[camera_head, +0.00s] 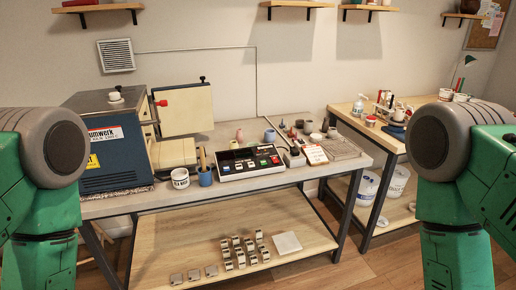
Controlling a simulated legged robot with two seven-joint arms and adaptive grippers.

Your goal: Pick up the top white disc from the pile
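I cannot clearly make out a pile of white discs in the head view. A small pale round piece (115,97) sits on top of the blue kiln (110,150) at the left; whether it is a disc is too small to tell. A white flat square slab (287,243) lies on the lower wooden shelf. A white round pot (180,178) stands at the front of the workbench. My green arms show at the left and right edges, but neither gripper is in view.
The grey workbench (235,187) carries a control panel (250,162), a blue cup (205,177) and small pots. Several small blocks (238,251) lie on the lower shelf (190,240). A second wooden table (350,115) with bottles stands right. White buckets (367,188) are below it.

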